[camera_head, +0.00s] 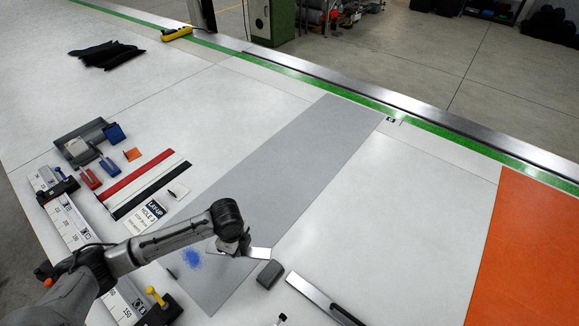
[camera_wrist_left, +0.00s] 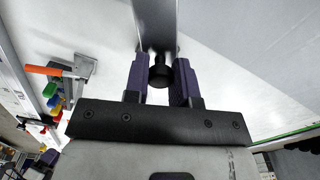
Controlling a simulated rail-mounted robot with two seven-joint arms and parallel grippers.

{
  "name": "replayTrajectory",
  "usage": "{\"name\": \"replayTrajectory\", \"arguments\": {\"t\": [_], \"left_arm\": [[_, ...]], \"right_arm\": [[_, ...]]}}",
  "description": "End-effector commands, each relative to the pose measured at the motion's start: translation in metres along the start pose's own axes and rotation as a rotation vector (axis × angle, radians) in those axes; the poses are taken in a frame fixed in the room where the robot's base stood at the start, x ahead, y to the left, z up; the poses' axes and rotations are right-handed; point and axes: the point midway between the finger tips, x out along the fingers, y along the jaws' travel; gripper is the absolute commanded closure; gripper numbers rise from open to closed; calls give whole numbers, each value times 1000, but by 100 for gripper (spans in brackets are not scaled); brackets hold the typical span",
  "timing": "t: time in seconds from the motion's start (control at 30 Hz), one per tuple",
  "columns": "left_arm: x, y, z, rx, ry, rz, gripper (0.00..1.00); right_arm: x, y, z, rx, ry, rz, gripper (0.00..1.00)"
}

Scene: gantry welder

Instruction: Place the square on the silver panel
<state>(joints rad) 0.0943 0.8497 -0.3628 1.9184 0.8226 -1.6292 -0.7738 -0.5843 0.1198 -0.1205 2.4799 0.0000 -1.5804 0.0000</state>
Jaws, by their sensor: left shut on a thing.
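The silver panel (camera_head: 310,150) is a long grey strip lying diagonally across the white table in the head view. My left gripper (camera_head: 235,243) is over the panel's near part, by its right edge. In the left wrist view the square (camera_wrist_left: 155,22) runs out from between the dark purple fingers of the gripper (camera_wrist_left: 160,80). The head view does not show clearly whether the square touches the panel. My right gripper is not in view.
A dark grey block (camera_head: 270,274) and a metal bar with a black part (camera_head: 322,299) lie right of the panel. A blue speckled patch (camera_head: 192,258) marks the panel. Red and black strips (camera_head: 150,190) and small tools lie left. An orange sheet (camera_head: 530,250) is far right.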

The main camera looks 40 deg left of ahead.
Motion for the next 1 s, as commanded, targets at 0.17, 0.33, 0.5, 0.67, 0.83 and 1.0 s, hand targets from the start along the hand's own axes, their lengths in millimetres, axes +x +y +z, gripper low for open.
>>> {"name": "replayTrajectory", "arguments": {"t": [0.17, 0.33, 0.5, 0.67, 0.83, 1.0], "left_arm": [[17, -2, 22, 115, 0, 1, 100], [21, -4, 29, 166, 2, -1, 100], [25, -6, 35, 172, 1, 0, 100], [40, -16, 59, 167, 0, 2, 100], [61, -31, 91, 167, 1, 2, 100], [79, -43, 117, 168, 2, 0, 100]], "right_arm": [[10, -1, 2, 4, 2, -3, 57], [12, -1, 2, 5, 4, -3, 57], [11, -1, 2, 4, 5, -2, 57], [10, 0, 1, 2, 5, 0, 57], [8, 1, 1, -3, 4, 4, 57], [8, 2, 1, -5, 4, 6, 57]]}}
